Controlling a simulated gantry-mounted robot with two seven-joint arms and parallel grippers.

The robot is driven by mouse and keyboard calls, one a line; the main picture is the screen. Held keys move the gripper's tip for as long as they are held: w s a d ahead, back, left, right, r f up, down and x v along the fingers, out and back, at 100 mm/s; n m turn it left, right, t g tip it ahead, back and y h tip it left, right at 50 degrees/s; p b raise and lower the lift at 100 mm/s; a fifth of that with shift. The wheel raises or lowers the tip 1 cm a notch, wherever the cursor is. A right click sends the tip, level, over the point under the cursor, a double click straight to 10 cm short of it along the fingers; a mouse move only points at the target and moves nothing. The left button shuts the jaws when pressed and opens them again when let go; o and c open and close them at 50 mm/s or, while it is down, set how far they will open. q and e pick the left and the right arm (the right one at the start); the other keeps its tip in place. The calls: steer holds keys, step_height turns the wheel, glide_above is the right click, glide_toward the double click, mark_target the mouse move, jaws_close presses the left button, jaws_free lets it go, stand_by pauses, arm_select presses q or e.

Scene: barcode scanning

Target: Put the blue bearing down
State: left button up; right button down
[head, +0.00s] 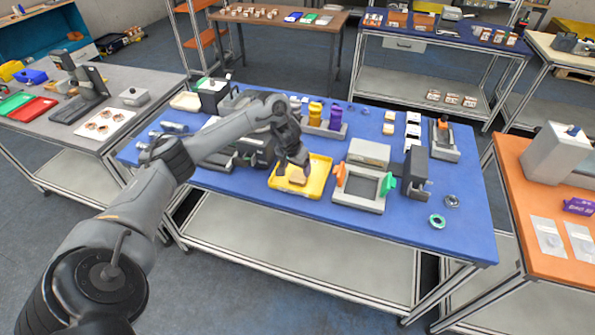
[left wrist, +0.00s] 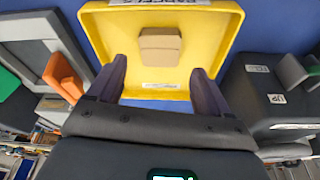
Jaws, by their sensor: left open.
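A blue-green ring-shaped bearing (head: 437,221) lies flat on the blue tabletop (head: 462,232) near its front right. A dark grey ring (head: 452,201) lies just behind it. No gripper is near either ring. My left gripper (head: 293,172) is over the yellow tray (head: 281,186), well to the left of the bearing. In the left wrist view its two dark fingers (left wrist: 160,68) are spread and empty. A small brown box (left wrist: 160,47) lies in the tray beyond the fingertips; it also shows in the head view (head: 298,177). My right gripper is not in view.
A grey frame fixture with orange and green clamps (head: 357,203) stands between tray and bearing. A dark upright device (head: 415,170) stands behind the rings. Yellow and purple bottles (head: 335,117) stand at the back. The tabletop around the bearing is clear.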

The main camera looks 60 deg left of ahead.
arm_select(q)
steer(key=p+v, duration=0.3)
steer(key=v, duration=0.3)
steer(key=d+f+m, duration=0.1)
steer(key=d, duration=0.1)
steer(key=w+d+f+m, duration=0.1)
steer(key=d+f, duration=0.1)
steer(key=w+d+f+m, duration=0.1)
steer(key=d, duration=0.2)
steer(key=shift+w+d+f+t, duration=0.1)
steer(key=shift+w+f+t, duration=0.2)
steer(key=shift+t, duration=0.1)
steer(key=s+d+f+m+t+h, duration=0.1)
steer(key=d+f+m+t, duration=0.2)
steer(key=d, duration=1)
steer(key=s+d+f+m+h, duration=0.1)
steer(key=s+d+f+m, duration=0.2)
steer(key=d, duration=1)
steer(key=s+d, duration=0.5)
steer(key=s+a+r+g, duration=0.1)
steer(key=s, duration=0.6)
steer(key=s+a+r+n+g, duration=0.1)
steer(key=s+g, duration=0.1)
steer(key=s, duration=0.5)
steer(key=shift+s+d+r, duration=0.1)
steer(key=shift+r, duration=0.05)
